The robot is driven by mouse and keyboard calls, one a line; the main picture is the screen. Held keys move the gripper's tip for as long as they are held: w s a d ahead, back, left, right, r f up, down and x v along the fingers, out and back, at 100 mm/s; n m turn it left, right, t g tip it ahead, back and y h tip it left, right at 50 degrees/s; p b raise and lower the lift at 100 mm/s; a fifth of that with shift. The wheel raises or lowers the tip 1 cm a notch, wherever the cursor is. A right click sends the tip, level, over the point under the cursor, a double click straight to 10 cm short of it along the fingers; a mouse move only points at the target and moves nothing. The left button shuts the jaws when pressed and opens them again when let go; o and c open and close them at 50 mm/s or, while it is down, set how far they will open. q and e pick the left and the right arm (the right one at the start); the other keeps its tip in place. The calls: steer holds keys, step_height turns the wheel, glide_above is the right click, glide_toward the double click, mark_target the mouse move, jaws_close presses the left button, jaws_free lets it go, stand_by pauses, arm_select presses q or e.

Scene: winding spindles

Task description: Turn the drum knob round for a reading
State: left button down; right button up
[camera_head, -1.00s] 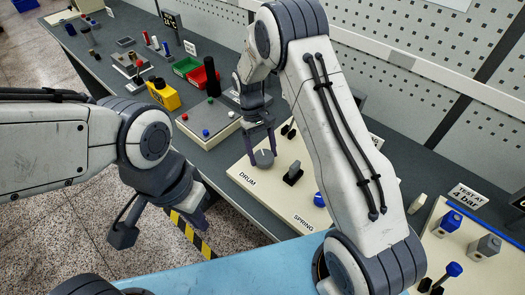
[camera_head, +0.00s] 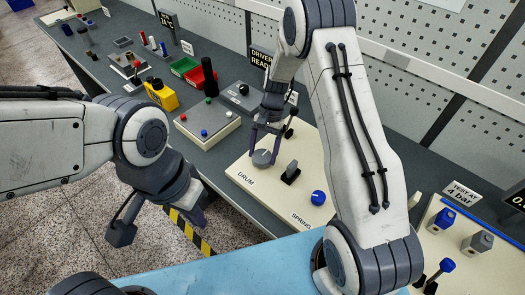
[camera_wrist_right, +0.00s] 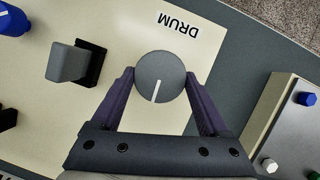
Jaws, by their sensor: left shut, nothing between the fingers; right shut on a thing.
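The drum knob (camera_head: 262,158) is a round grey knob with a white pointer line, beside the DRUM label on a cream panel (camera_head: 240,178). My right gripper (camera_head: 263,155) is shut on it, one finger on each side. In the right wrist view the knob (camera_wrist_right: 160,72) sits between the purple fingertips, its white line pointing toward the gripper's palm and slightly left. My left gripper (camera_head: 193,216) is shut and empty, off the near edge of the bench above the floor. My right arm hides part of the bench behind the panel.
A dark lever or switch (camera_head: 290,173) and a blue knob (camera_head: 318,197) by the SPRING label stand on the same panel. A box with coloured buttons (camera_head: 207,122) is to the left. A sign partly reading DRIVER (camera_head: 262,60) stands behind.

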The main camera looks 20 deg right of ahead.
steer(key=shift+d+m+t+y, duration=0.1)
steer(key=shift+m+t+y, duration=0.25)
steer(key=shift+m, duration=0.8)
steer(key=shift+d+m+t+y, duration=0.15)
steer(key=shift+m+t, duration=0.3)
steer(key=shift+m, duration=0.7)
steer(key=shift+a, duration=0.1)
steer(key=o, duration=1.2)
steer(key=shift+o, duration=0.2)
steer(key=b+v, duration=0.1)
steer(key=v, duration=0.9)
steer(key=shift+r, duration=0.3)
